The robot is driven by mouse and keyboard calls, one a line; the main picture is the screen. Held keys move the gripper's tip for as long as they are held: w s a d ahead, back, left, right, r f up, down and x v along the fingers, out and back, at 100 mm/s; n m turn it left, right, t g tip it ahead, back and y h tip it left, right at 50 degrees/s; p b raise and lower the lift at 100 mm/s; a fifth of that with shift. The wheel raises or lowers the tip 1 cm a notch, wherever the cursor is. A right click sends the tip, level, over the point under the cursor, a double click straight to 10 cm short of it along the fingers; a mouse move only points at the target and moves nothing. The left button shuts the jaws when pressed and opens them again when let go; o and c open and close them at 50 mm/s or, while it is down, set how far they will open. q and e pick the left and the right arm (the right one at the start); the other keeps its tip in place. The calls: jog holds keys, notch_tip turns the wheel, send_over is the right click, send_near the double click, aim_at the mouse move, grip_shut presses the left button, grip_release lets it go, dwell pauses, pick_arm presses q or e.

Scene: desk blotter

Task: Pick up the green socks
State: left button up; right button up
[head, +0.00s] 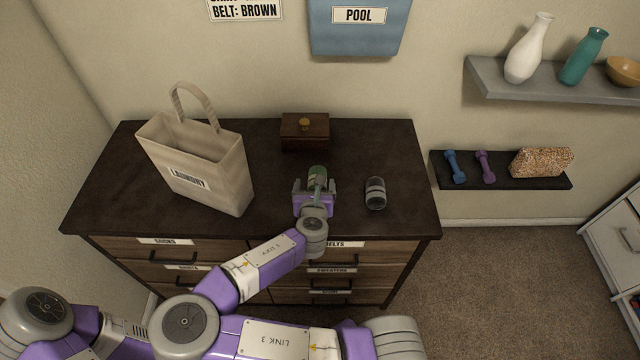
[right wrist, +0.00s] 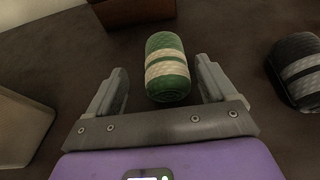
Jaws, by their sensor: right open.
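The green socks (head: 317,174) are a rolled bundle with cream bands, lying on the dark dresser top, and they also show in the right wrist view (right wrist: 167,68). My right gripper (head: 315,185) is open, low over the dresser. Its fingers (right wrist: 162,80) stand on either side of the near end of the bundle, with a visible gap on each side. The far end of the bundle extends past the fingertips. My left gripper is outside the head view.
A dark grey sock roll (head: 375,193) with pale bands lies to the right. A wooden box (head: 305,131) stands just behind the green socks. A beige laundry bag (head: 200,165) stands on the left. The dresser top (head: 400,150) is bare at the back right.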

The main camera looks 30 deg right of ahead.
jog(key=b+x, duration=0.1)
jog(key=x, duration=0.4)
jog(key=shift+s+d+f+b, duration=0.15)
jog(key=shift+d+b, duration=0.1)
jog(key=shift+b, duration=0.15)
jog(key=shift+c, duration=0.4)
jog(key=c, duration=1)
